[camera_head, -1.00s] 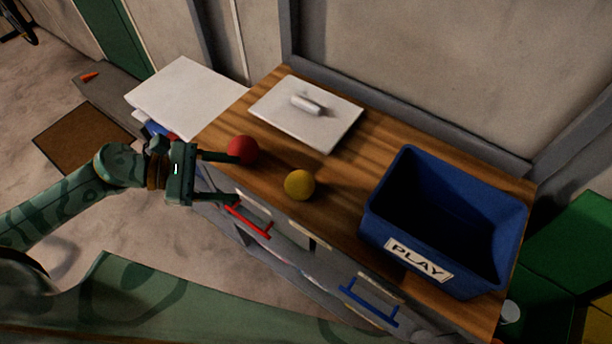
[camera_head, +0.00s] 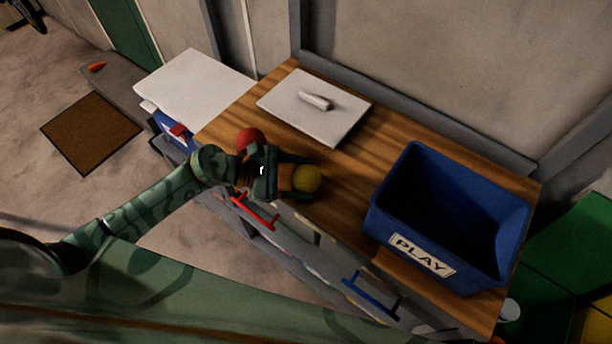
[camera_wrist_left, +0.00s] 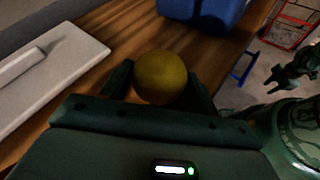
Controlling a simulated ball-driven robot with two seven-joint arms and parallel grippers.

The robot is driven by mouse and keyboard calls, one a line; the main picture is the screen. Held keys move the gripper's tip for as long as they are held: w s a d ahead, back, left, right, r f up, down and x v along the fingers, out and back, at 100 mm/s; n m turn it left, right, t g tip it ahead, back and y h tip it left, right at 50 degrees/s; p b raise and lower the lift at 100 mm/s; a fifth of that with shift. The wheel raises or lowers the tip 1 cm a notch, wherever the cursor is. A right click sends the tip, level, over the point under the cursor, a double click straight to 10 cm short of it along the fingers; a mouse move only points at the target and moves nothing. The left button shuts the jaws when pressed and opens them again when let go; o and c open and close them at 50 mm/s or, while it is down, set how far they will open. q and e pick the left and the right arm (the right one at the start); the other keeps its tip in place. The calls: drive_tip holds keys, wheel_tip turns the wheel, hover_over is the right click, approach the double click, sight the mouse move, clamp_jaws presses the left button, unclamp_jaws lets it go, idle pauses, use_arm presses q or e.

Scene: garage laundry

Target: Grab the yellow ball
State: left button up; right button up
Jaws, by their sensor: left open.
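The yellow ball (camera_head: 307,179) rests on the wooden top of the cabinet. My left gripper (camera_head: 303,177) is open at the ball, with one finger on each side of it. In the left wrist view the yellow ball (camera_wrist_left: 161,77) sits between the two dark fingers (camera_wrist_left: 160,88); I cannot tell whether either finger touches it. My right gripper is not clearly seen in the head view; a dark gripper-like shape (camera_wrist_left: 296,70) shows at the right of the left wrist view, too small to read its jaws.
A red ball (camera_head: 249,138) lies just behind my left wrist, partly hidden. A blue bin (camera_head: 386,215) labelled PLAY stands to the right on the wooden top (camera_head: 345,165). A white board (camera_head: 290,108) with a white handle lies behind. Red and blue drawer handles stick out in front.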

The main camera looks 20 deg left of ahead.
use_arm(q)
drive_tip(key=shift+x, duration=1)
drive_tip(key=c, duration=0.6)
drive_tip(key=shift+c, duration=0.2)
